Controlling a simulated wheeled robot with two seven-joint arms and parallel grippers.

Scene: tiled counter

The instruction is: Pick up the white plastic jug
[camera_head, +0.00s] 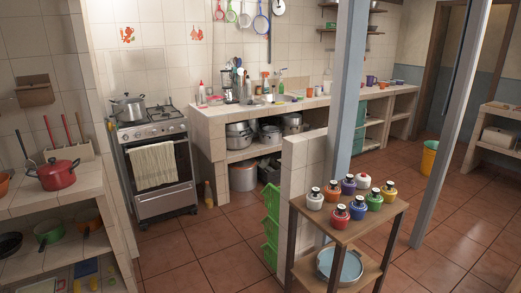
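No gripper of mine shows in the head view. A small white upright container (327,87) stands towards the right part of the tiled counter (215,125) against the back wall. It may be the white plastic jug, but it is too small to tell its shape or any handle.
A stove (160,165) with a metal pot (128,107) stands left of the counter. A wooden stand (337,222) with several coloured jars is in front right, beside a low tiled wall (297,165) and a grey post (347,100). Tiled floor (200,255) is open in front of the stove.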

